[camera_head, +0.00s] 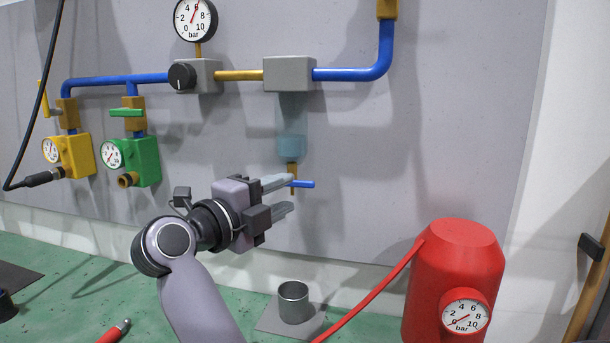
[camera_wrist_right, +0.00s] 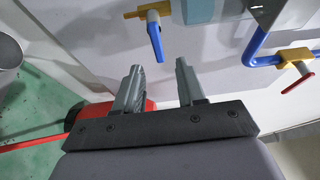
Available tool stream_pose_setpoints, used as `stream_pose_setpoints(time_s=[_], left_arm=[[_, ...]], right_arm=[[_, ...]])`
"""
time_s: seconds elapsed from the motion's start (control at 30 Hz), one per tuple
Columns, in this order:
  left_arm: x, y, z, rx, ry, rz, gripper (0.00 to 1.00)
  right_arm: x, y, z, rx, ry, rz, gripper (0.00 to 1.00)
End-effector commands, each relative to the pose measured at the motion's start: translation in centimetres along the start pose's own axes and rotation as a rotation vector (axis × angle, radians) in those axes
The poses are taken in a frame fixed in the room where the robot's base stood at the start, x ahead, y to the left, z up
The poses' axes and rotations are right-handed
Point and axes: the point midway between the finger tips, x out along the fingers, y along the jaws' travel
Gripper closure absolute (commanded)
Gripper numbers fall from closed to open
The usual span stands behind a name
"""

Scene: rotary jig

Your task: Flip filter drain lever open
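The filter drain lever (camera_head: 304,184) is a short blue handle. It sticks out sideways to the right from a brass drain valve (camera_head: 292,172) under the translucent filter bowl (camera_head: 291,130). My right gripper (camera_head: 290,194) is open and empty, its two fingers pointing at the wall just below and left of the lever. In the right wrist view the lever (camera_wrist_right: 155,42) lies ahead of the gap between the fingertips (camera_wrist_right: 158,64), apparently untouched. The brass valve (camera_wrist_right: 143,11) shows there at its upper end. My left gripper is out of view.
A metal cup (camera_head: 294,303) stands on a grey mat below the filter. A red tank (camera_head: 453,280) with a gauge and hose stands to the right. Yellow (camera_head: 80,156) and green (camera_head: 145,160) regulators hang at left. The wall right of the lever is clear.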

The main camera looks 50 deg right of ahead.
Motion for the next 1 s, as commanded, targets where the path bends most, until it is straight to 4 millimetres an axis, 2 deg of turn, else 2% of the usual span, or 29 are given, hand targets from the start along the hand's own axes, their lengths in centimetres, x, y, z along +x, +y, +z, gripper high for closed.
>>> stream_pose_setpoints(time_s=[0.17, 0.5, 0.67, 0.9, 0.97, 1.0], left_arm=[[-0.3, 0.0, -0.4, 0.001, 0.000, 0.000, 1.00], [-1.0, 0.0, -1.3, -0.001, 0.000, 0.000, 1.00], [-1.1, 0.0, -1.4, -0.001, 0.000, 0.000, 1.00], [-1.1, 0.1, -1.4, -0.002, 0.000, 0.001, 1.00], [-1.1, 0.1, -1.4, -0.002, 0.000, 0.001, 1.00], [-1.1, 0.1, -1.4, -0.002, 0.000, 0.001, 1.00]], right_arm=[[1.4, -0.1, -0.1, -0.018, 0.004, -0.001, 0.61], [6.2, -0.1, 0.0, -0.016, 0.004, -0.001, 0.61], [7.0, 0.0, 0.0, -0.015, 0.003, 0.001, 0.61], [7.1, 0.1, 0.0, -0.014, 0.002, 0.001, 0.61], [7.1, 0.1, 0.0, -0.014, 0.002, 0.001, 0.77], [7.1, 0.1, 0.0, -0.014, 0.002, 0.001, 0.90]])
